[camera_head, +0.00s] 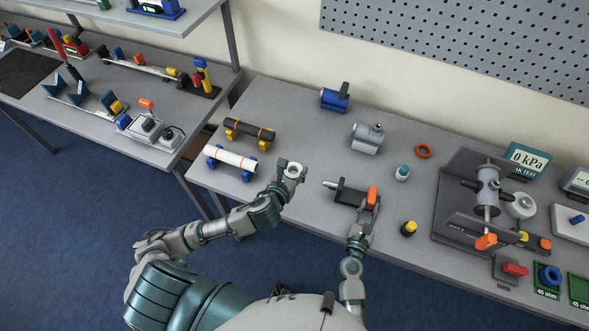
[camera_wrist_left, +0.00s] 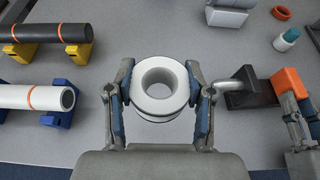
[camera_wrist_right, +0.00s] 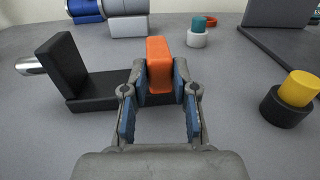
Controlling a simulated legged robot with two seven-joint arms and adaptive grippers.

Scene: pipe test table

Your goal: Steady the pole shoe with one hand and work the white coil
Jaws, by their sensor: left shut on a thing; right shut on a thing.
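The white coil (camera_wrist_left: 160,85) is a ring-shaped spool with a round hole. My left gripper (camera_head: 291,168) is shut on it, one finger on each side, and it also shows in the left wrist view (camera_wrist_left: 160,98). The pole shoe (camera_head: 350,194) is a dark bracket with a silver peg (camera_wrist_right: 30,66) pointing left and an orange block (camera_wrist_right: 159,63) at its right end. My right gripper (camera_head: 371,207) is shut on the orange block, also seen in the right wrist view (camera_wrist_right: 160,92). The coil is left of the peg, apart from it.
A white pipe (camera_head: 230,157) and a black pipe (camera_head: 249,130) lie on supports to the left. A teal-topped cylinder (camera_head: 402,173), an orange ring (camera_head: 424,151) and a yellow-topped knob (camera_head: 408,228) stand nearby. A pressure test rig (camera_head: 450,225) occupies the right side.

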